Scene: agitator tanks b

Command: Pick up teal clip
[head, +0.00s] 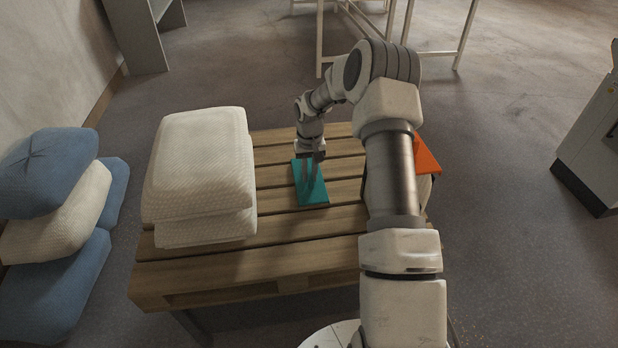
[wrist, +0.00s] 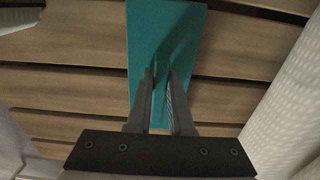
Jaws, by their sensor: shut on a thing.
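The teal clip (head: 314,199) is a flat teal rectangle over the slats of the wooden pallet, right of the white pillows. It also shows in the wrist view (wrist: 148,35), running from the top edge down between the fingers. My gripper (head: 313,178) points down at the clip. In the wrist view its two fingers (wrist: 161,78) lie close together, shut on the teal clip. The exact contact at the fingertips is hard to make out, and I cannot tell whether the clip touches the slats.
White pillows (head: 200,165) are stacked on the left of the pallet (head: 275,262). An orange flat thing (head: 427,155) lies at the right, partly behind my arm. Blue and white cushions (head: 45,175) are piled on the floor at left. Bare slats surround the clip.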

